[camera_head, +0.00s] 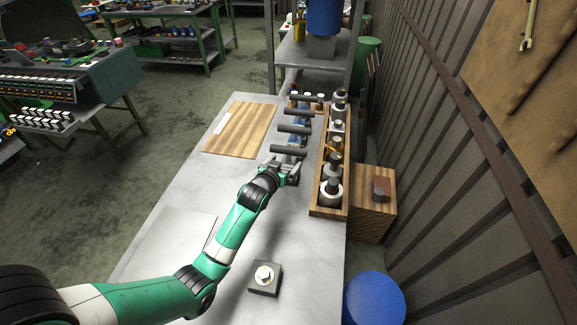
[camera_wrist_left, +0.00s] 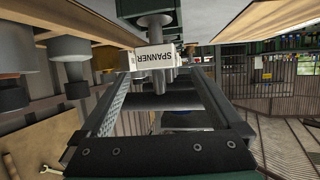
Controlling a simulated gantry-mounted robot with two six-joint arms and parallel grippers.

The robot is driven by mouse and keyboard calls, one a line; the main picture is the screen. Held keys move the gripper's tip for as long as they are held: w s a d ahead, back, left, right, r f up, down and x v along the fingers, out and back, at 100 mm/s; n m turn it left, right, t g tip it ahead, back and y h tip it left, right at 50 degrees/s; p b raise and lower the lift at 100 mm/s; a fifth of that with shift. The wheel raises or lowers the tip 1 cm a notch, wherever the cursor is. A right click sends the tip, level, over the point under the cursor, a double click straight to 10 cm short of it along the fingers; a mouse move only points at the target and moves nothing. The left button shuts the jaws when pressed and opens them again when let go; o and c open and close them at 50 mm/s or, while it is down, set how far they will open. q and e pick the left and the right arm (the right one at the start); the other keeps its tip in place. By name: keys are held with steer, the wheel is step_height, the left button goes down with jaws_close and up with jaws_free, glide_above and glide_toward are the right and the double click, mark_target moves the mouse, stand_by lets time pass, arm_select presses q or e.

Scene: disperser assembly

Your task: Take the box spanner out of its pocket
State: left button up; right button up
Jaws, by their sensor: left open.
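My left gripper (camera_head: 291,172) is open over the table, just on the near side of a row of three dark bar-shaped handles. The nearest handle (camera_head: 289,150) lies crosswise just beyond the fingertips. The middle handle (camera_head: 294,129) and the far handle (camera_head: 298,112) lie behind it. In the left wrist view, a white label reading SPANNER (camera_wrist_left: 155,71), upside down, shows just beyond the open fingers (camera_wrist_left: 170,100). Dark crosswise bars show between the fingers. The box spanner's body and its pocket are largely hidden, and I cannot tell whether the fingers touch it. My right gripper is not in view.
A wooden rack (camera_head: 316,206) with several metal parts stands close to the right of the gripper. A wooden board (camera_head: 240,128) lies at the left on the table (camera_head: 300,245). A dark block with a round fitting (camera_head: 264,278) sits near the front. The middle of the table is clear.

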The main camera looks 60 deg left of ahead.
mark_target(287, 160)
arm_select(q)
steer(key=b+x, duration=0.1)
steer(key=x, duration=0.2)
steer(key=shift+w+a+f, duration=0.1)
steer(key=shift+w+a, duration=0.1)
steer(key=shift+a, duration=0.05)
jaws_close()
